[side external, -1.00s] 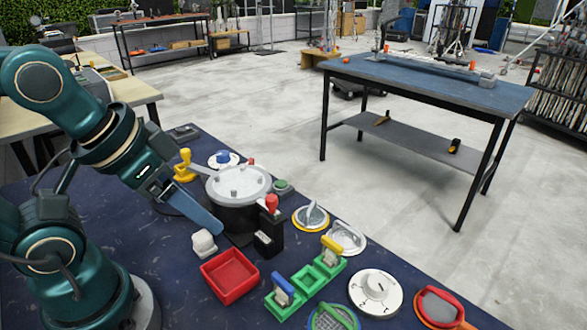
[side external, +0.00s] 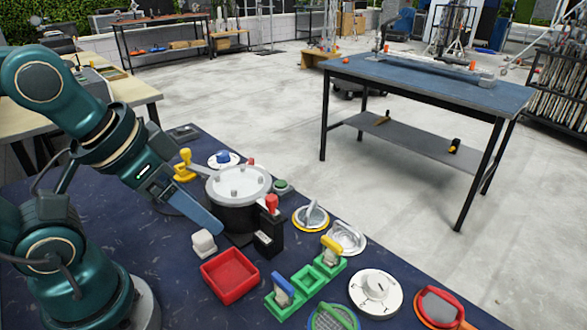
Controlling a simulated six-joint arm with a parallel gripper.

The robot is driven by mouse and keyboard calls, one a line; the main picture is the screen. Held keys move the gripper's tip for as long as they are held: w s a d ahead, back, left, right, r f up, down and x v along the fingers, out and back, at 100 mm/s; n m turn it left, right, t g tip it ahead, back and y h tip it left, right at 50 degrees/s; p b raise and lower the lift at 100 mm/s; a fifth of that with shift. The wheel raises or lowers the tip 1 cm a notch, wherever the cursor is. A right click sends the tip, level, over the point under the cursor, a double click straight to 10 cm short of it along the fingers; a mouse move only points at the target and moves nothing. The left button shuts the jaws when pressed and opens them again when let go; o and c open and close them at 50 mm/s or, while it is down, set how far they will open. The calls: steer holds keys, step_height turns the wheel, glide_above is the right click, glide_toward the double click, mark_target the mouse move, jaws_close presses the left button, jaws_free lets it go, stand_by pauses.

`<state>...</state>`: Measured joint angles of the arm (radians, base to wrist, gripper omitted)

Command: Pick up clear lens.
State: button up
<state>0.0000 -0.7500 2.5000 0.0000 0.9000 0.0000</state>
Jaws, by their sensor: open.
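My gripper (side external: 212,200) is open. One long blue-grey finger lies in front of the round dark pot, and the other reaches behind the pot's left rim. I see nothing held between them. The clear lens appears to be the pale, see-through disc with an upright grip (side external: 346,237), lying on the dark blue table right of the pot. It is well to the right of my gripper and apart from it. A similar disc with a yellow rim (side external: 311,217) lies just behind it to the left.
The dark pot with a grey lid (side external: 239,182) stands beside my gripper. A red tray (side external: 230,276), a white block (side external: 203,243) and a green holder with handled pieces (side external: 306,279) are in front. A white dial (side external: 376,292) and a red-rimmed disc (side external: 439,307) lie farther right.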

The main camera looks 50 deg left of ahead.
steer(key=o, duration=0.4)
steer(key=w+a+r+n+t, duration=0.1)
steer(key=w+r+n, duration=0.25)
steer(key=w, duration=0.35)
steer(key=n+y, duration=0.2)
glide_above(311, 206)
steer(key=s, duration=0.3)
step_height(311, 206, down, 6)
steer(key=f, duration=0.2)
steer(key=w+f+g, duration=0.1)
steer(key=f, duration=0.2)
steer(key=f+g, duration=0.1)
steer(key=f, duration=0.1)
steer(key=shift+w+d+f, duration=0.2)
steer(key=shift+d, duration=0.2)
steer(key=shift+f+g, duration=0.3)
steer(key=shift+f, duration=0.4)
steer(key=shift+x, duration=2.05)
